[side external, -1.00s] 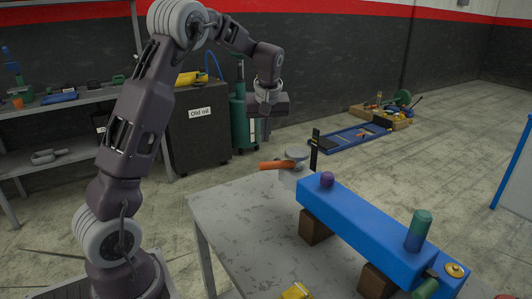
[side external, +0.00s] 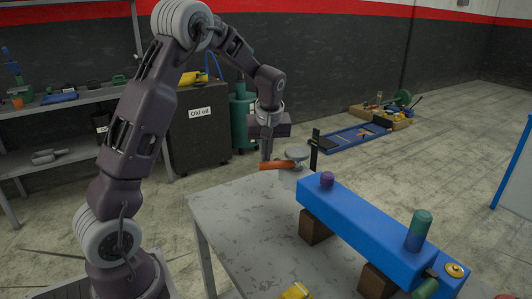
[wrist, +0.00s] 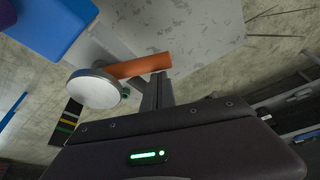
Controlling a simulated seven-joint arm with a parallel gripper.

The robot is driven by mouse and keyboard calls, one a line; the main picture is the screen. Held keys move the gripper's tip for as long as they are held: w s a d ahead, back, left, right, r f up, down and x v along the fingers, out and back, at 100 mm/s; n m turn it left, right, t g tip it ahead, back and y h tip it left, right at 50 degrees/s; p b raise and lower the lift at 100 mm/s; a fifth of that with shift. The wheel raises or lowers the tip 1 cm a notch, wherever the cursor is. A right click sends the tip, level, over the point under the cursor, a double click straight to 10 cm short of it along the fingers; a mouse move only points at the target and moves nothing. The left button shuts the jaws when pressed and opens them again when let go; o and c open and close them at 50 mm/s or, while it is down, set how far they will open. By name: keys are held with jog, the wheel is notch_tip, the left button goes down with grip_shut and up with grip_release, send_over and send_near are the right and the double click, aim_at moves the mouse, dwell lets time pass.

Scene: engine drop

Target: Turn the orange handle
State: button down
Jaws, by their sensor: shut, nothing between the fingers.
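The orange handle (side external: 275,166) sticks out to the left from under a pale grey round cap (side external: 297,152) at the table's far edge. In the wrist view the orange handle (wrist: 140,66) runs right from the white round cap (wrist: 94,88). My gripper (side external: 266,157) is shut and empty, pointing down, with its fingertips at the handle's outer end. In the wrist view my gripper's fingers (wrist: 157,88) are close beside the handle near that end. I cannot tell whether they touch it.
A blue block (side external: 365,232) on brown supports stands on the grey table (side external: 240,222), right of the handle. A black upright post (side external: 315,150) stands just right of the cap. A dark cabinet (side external: 199,140) is behind my gripper. The table's left part is clear.

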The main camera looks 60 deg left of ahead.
aim_at(268, 168)
jog(key=shift+s+d, duration=0.15)
jog(key=shift+d, duration=0.15)
jog(key=shift+s+d, duration=0.35)
jog(key=shift+d, duration=0.4)
jog(key=shift+s+d, duration=0.15)
jog(key=shift+d, duration=0.6)
jog(key=shift+w+d+n+g, duration=0.15)
jog(key=shift+d+n+g, duration=0.25)
jog(key=shift+d+n, duration=0.75)
jog(key=shift+w+d+n+g, duration=0.1)
jog(key=shift+d+n+g, duration=0.3)
jog(key=shift+d+n, duration=0.75)
jog(key=shift+a, duration=0.15)
